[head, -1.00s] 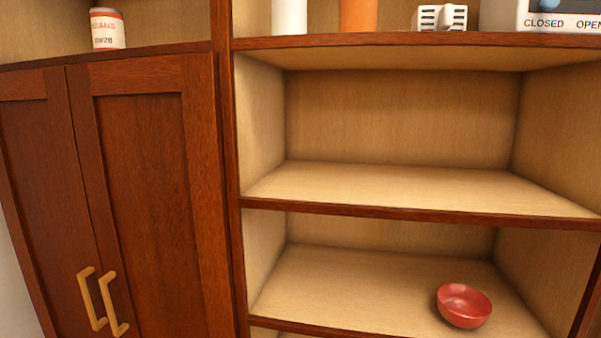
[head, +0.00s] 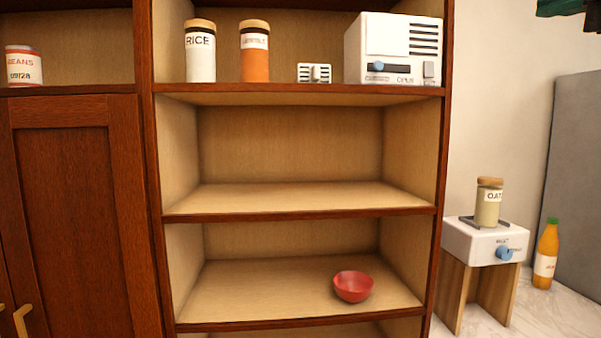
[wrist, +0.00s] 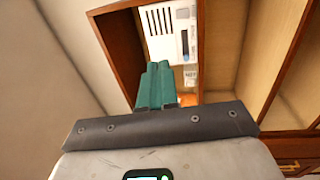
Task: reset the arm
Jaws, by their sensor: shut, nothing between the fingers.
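My gripper (wrist: 157,88) shows in the wrist view as two green fingers pressed together, shut and empty. They point towards a shelf compartment that holds a white device (wrist: 171,40). In the head view only a dark green part of my arm's end (head: 570,8) shows at the top right corner, partly out of the picture. It is apart from the shelves and touches nothing visible.
The tall wooden shelf (head: 295,213) holds a red bowl (head: 352,286), a rice jar (head: 200,55), an orange jar (head: 254,58) and a white appliance (head: 392,50). At right, an oats jar (head: 488,205) stands on a white scale-like device (head: 470,240). An orange bottle (head: 546,255) is beside it.

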